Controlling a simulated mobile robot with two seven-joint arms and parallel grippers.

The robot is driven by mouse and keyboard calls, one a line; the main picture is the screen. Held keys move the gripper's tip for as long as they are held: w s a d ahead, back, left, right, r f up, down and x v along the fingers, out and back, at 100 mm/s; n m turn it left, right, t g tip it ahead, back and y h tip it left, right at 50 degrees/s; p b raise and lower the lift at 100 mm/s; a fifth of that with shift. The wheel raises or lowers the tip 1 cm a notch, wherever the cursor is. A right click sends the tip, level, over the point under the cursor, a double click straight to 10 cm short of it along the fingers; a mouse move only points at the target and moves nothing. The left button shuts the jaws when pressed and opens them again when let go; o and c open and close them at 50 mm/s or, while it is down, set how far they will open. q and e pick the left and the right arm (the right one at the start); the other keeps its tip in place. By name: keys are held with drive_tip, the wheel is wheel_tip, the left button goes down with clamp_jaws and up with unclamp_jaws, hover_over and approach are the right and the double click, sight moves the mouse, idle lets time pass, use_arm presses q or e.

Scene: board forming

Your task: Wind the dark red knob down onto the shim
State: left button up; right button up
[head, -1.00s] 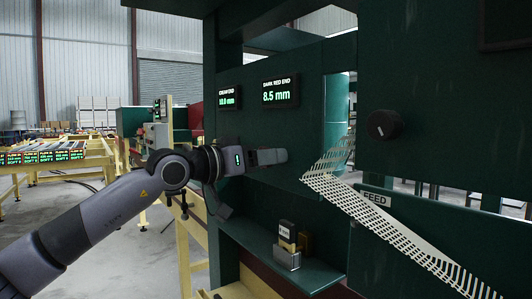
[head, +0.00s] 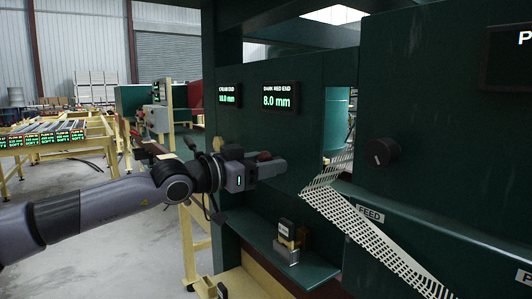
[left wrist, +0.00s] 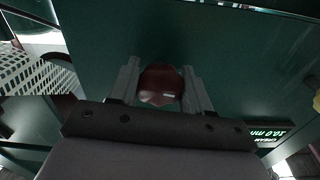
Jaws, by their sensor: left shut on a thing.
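The dark red knob (head: 264,156) is on the green machine face. My left gripper (head: 277,167) is shut on it from the left, and its fingers hide part of the knob in the head view. In the left wrist view the knob (left wrist: 161,84) sits between the two grey fingers, with a pale mark on its face. The dark red end display (head: 282,98) reads 8.0 mm. I cannot make out a shim under the knob. My right gripper is not in view.
The cream end display (head: 229,95) appears to read 10.0 mm. A shelf (head: 262,242) below my gripper carries small black and brass pieces (head: 287,235) in a grey holder. A pale slatted mesh (head: 345,220) slopes at the right near a black dial (head: 381,152).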

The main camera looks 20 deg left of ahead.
use_arm(q)
drive_tip(key=shift+d+f+m+p, duration=0.1)
drive_tip(key=shift+f+m+p, duration=0.35)
drive_tip(key=shift+p, duration=0.25)
drive_tip(key=shift+c, duration=0.2)
drive_tip(key=o, duration=1.1)
drive_tip(key=shift+c, duration=0.2)
drive_tip(key=shift+r, duration=0.2)
